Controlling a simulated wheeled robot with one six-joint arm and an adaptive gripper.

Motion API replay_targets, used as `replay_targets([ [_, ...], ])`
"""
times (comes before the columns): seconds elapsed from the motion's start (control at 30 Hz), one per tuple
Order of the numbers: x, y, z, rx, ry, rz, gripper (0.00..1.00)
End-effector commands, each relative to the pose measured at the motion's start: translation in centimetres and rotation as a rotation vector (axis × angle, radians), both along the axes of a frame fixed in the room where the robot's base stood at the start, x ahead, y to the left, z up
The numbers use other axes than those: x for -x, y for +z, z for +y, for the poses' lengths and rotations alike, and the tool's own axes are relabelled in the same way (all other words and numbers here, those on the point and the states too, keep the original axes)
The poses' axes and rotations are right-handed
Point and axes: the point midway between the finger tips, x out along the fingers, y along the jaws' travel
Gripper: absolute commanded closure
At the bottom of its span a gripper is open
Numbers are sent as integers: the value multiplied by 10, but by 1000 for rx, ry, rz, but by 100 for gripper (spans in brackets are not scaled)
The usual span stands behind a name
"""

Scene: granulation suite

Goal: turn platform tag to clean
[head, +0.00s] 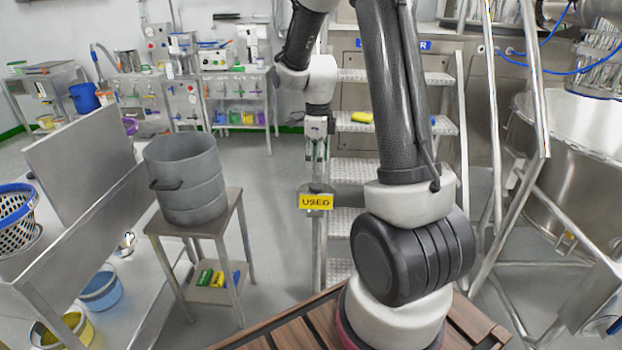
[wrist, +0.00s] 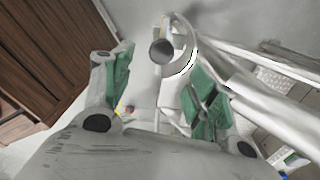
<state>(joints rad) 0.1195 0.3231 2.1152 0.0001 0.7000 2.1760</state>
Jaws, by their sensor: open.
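The platform tag (head: 316,202) is a yellow plate reading "USED". It faces the head camera, at the front of the metal platform steps beside a rail post. My gripper (head: 318,158) is above the tag in the head view, pointing down, with its fingers apart and nothing between them that I can make out there. In the wrist view my gripper (wrist: 163,88) shows two green-padded fingers spread wide. A round grey post end (wrist: 162,52) and a pale ring lie beyond and between them. The tag's yellow face cannot be clearly made out in the wrist view.
The metal steps (head: 353,172) rise behind the tag, with a yellow item (head: 362,117) on one tread. Slanted rails (head: 505,190) stand to the right. A grey pot (head: 187,178) stands on a small table at left. Open floor lies between that table and the steps.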

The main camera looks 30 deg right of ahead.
Motion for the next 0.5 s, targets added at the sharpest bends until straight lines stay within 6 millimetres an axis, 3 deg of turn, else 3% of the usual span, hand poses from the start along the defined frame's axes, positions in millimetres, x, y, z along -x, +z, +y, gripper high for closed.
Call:
replay_targets([
  [0.17,-1,-17,-1,-1,-31,7,42],
  [0.5,-1,-70,-1,0,-28,6,42],
])
